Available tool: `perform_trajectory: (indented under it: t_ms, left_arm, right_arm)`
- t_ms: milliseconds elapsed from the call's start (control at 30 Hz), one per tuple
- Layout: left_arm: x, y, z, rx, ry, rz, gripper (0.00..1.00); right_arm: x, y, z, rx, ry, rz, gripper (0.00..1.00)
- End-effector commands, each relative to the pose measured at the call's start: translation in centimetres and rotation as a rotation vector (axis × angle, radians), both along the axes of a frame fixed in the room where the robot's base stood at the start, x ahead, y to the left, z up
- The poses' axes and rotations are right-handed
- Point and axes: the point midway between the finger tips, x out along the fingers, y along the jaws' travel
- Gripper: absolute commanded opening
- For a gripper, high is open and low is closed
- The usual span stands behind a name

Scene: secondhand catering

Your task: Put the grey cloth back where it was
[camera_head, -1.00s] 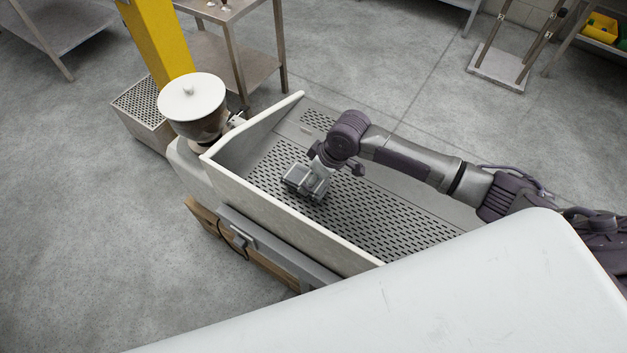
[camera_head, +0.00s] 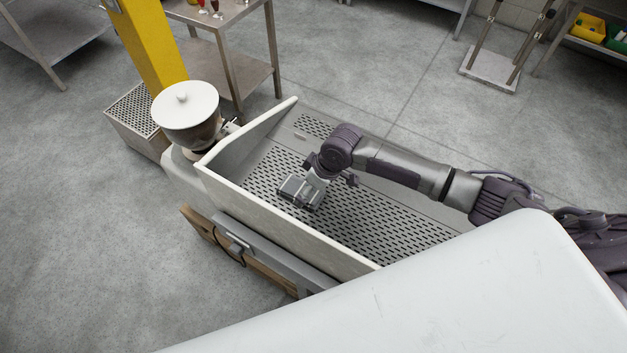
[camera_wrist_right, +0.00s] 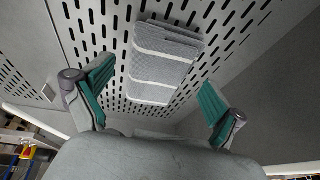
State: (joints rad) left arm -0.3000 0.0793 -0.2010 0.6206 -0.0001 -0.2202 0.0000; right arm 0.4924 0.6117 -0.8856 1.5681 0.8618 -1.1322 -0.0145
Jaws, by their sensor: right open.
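The grey cloth (camera_wrist_right: 163,62) shows in the right wrist view. It is folded, has white stripes, and lies on a perforated metal tray (camera_wrist_right: 112,20). My right gripper (camera_wrist_right: 157,88) is open, with its green-padded fingers spread to either side of the cloth's near end and apart from it. In the head view my right gripper (camera_head: 301,191) is low over the perforated tray (camera_head: 385,228), inside a pale-walled basin. There I cannot tell the cloth apart from the gripper. My left gripper is not in view.
The basin's pale front wall (camera_head: 285,222) stands beside the gripper. A grinder with a white lid (camera_head: 185,105) is at the basin's left end. A yellow column (camera_head: 148,45) and a steel table (camera_head: 228,70) stand behind. A white surface (camera_head: 430,300) fills the front.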

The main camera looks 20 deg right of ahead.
Motion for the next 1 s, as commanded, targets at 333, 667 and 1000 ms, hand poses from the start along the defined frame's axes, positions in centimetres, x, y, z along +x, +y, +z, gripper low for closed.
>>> perform_trajectory:
  t_ms: [333, 667, 1000]
  left_arm:
    - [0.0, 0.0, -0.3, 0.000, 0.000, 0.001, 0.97]
    - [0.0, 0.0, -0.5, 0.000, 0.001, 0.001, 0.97]
    - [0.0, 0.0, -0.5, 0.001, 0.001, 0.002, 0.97]
  right_arm:
    - [-1.2, -2.0, 6.2, -0.001, -0.005, -0.001, 0.95]
    - [-2.2, -3.2, 10.5, 0.000, -0.001, 0.000, 0.95]
    - [-2.3, -3.3, 10.8, 0.000, -0.001, 0.000, 0.95]
